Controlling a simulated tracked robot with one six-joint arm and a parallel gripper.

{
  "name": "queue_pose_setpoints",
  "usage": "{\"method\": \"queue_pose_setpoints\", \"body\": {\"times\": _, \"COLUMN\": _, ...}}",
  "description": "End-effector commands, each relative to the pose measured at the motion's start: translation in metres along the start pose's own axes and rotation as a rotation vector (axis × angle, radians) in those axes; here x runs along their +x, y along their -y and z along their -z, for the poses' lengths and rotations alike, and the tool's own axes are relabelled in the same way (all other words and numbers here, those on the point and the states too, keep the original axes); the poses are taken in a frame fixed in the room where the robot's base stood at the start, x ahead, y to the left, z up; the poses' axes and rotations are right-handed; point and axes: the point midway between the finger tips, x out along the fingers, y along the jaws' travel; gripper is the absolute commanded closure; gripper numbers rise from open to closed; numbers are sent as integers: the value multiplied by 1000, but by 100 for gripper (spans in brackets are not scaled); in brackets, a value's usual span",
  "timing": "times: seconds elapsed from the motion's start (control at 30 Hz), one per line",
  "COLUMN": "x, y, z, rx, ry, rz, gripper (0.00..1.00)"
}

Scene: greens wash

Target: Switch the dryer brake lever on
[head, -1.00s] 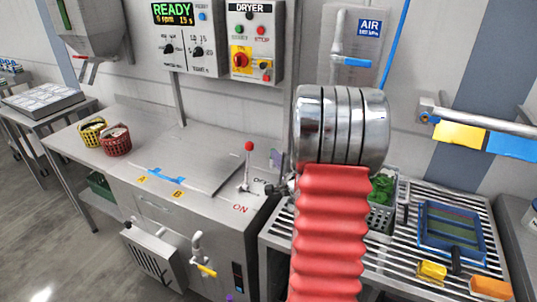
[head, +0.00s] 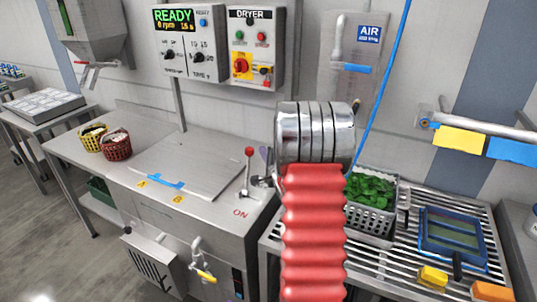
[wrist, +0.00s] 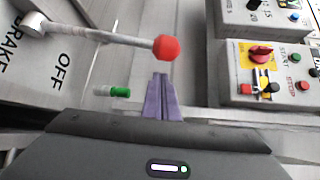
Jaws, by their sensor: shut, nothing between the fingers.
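The dryer brake lever (head: 247,172) is a thin steel rod with a red ball on top. It stands nearly upright on the steel dryer cabinet, behind the red ON mark (head: 240,213). In the wrist view the red ball (wrist: 166,47) is just beyond my fingertips, with OFF and BRAKE lettering (wrist: 62,68) by the lever's pivot. My gripper (wrist: 163,80) has purple fingers, shut and empty. In the head view its fingers (head: 264,154) are just right of the ball; a small gap shows in the wrist view. My arm hides the OFF mark in the head view.
The dryer control box (head: 255,48) hangs on the wall above. A flat lid (head: 190,165) with a blue handle lies left of the lever. Baskets (head: 116,145) stand farther left. A crate of greens (head: 372,205) stands on the slatted table at right.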

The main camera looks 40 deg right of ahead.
Motion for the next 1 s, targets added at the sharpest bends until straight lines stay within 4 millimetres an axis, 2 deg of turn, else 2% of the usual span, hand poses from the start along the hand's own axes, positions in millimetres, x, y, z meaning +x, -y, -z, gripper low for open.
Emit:
{"method": "queue_pose_setpoints", "body": {"times": 0.1, "x": -4, "y": 0, "z": -12, "rx": 1, "ry": 2, "rz": -1, "gripper": 100}}
{"method": "queue_pose_setpoints", "body": {"times": 0.3, "x": -7, "y": 0, "z": -20, "rx": 0, "ry": 0, "rz": 0, "gripper": 100}}
{"method": "queue_pose_setpoints", "body": {"times": 1.0, "x": -14, "y": 1, "z": -12, "rx": -19, "ry": -17, "rz": 24, "gripper": 100}}
